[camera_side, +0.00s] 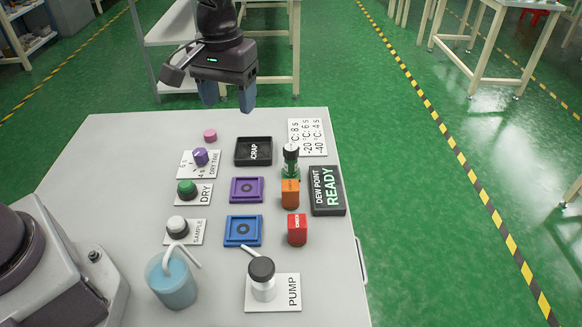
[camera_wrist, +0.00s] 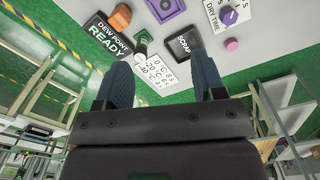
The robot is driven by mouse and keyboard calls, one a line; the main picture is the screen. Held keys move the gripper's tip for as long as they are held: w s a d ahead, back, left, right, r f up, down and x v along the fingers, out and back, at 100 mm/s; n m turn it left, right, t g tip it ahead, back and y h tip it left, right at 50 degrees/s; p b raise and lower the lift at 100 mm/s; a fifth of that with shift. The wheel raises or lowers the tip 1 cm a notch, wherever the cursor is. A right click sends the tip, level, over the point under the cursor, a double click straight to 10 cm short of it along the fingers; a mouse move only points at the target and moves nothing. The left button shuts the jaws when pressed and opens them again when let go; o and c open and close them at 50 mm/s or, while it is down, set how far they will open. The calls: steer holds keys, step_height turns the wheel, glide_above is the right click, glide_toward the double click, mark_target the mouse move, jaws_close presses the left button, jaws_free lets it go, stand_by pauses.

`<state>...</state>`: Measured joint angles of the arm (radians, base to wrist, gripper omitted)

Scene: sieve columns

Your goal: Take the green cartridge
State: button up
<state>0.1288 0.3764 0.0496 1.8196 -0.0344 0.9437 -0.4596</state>
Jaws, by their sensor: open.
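A small upright item with a black top and green lower part (camera_side: 291,170), which looks like the green cartridge, stands on the table behind the orange block. Its lower front is partly hidden by that block. In the wrist view it shows beyond the fingers, near the left finger (camera_wrist: 142,40). My gripper (camera_side: 227,97) is open and empty, above the table's far edge, to the left of and well above the green item. In the wrist view its two blue fingers (camera_wrist: 163,72) are spread apart.
An orange block (camera_side: 290,194) and a red block (camera_side: 297,230) stand in front. A READY display (camera_side: 327,190) lies to the right, a time card (camera_side: 307,137) behind. A black SCRAP tray (camera_side: 253,151), purple tray (camera_side: 247,190) and blue tray (camera_side: 243,231) lie to the left. A pump bottle (camera_side: 263,285) stands in front.

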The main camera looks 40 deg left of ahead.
mark_target(291, 160)
steer(key=w+d+f+n, duration=0.1)
steer(key=w+f+n, duration=0.1)
steer(key=w+n, duration=0.1)
steer(key=w+f+n, duration=0.3)
steer(key=w, duration=0.1)
steer(key=w+d+f+n, duration=0.1)
steer(key=w+f+n, duration=0.1)
steer(key=w+f, duration=0.1)
steer(key=shift+w+d+f+n, duration=0.1)
steer(key=shift+w+d+n, duration=0.1)
steer(key=shift+w, duration=0.25)
steer(key=shift+w+d+f+n, duration=0.1)
steer(key=shift+w+n, duration=0.1)
steer(key=shift+w, duration=0.2)
steer(key=shift+w+r+n, duration=0.1)
steer(key=shift+r+n, duration=0.1)
steer(key=shift+n, duration=0.5)
steer(key=shift+f, duration=0.35)
step_height(291, 160, down, 7)
steer(key=shift+w+f, duration=0.15)
steer(key=shift+f, duration=1.2)
steer(key=shift+w+f, duration=0.1)
steer(key=shift+f, duration=1.2)
steer(key=c, duration=1.1)
